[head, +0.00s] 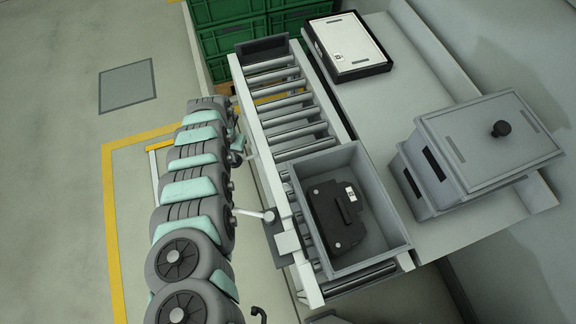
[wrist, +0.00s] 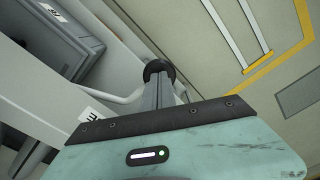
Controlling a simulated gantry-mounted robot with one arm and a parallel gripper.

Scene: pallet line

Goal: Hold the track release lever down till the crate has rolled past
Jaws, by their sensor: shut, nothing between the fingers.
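The grey open crate (head: 392,222) sits on the roller track (head: 262,135) near its lower end, with a black case (head: 338,218) inside. The crate also shows in the wrist view (wrist: 92,42). The release lever (head: 248,212) is a pale rod beside the crate, running from the track's left side to under my arm. In the wrist view the rod (wrist: 122,98) passes behind my gripper (wrist: 157,84). My gripper is shut and empty, its tips at a dark round knob (wrist: 158,68). I cannot tell how firmly they touch.
Green crates (head: 220,40) stand beyond the track's far end. A white-topped case (head: 348,45) and a lidded grey box (head: 490,140) rest on the bench to the right. A yellow floor line (head: 108,220) runs along the left, with open floor beyond.

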